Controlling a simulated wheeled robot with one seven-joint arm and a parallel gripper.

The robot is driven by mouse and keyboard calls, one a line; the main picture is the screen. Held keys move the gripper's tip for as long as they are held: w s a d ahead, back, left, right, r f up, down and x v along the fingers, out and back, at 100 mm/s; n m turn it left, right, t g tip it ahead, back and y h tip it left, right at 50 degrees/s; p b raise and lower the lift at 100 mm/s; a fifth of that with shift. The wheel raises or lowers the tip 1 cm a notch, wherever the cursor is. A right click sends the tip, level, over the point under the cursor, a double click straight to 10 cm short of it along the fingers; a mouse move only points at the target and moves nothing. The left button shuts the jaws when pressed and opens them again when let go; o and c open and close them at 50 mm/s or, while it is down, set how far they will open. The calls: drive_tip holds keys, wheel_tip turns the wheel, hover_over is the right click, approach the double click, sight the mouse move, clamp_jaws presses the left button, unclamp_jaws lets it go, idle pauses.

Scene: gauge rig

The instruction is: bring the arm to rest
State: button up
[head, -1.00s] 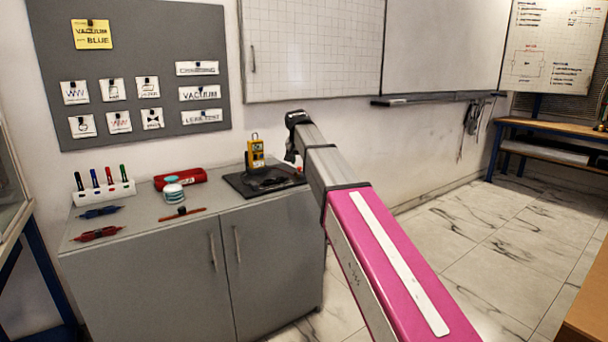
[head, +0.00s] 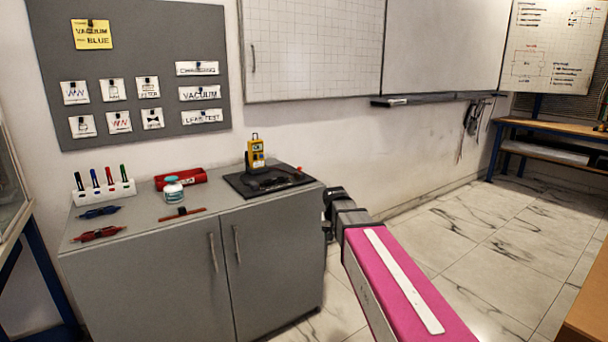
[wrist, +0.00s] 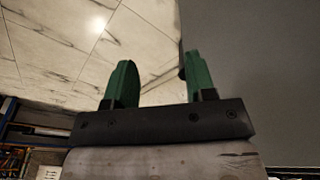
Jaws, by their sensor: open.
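My gripper shows in the wrist view (wrist: 160,88) with its two green fingers apart and nothing between them. Marbled floor shows beyond the fingers, and a plain grey surface fills the right of that view. In the head view my pink and grey arm is folded low to the right of the grey cabinet (head: 150,270).
Open floor (head: 480,240) lies to the right, with a workbench (head: 550,128) behind.

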drive_tip(key=s+d+f+g, duration=0.1)
drive_tip(key=s+d+f, duration=0.2)
drive_tip(key=s+f, duration=0.4)
drive_tip(key=s+d+f+g, duration=0.1)
drive_tip(key=s+d+f, duration=0.3)
drive_tip(key=s+f, duration=0.3)
drive_tip(key=s, duration=0.4)
drive_tip(key=shift+d+n+y, duration=0.25)
drive_tip(key=shift+n+y, duration=0.05)
drive_tip(key=shift+n, duration=0.1)
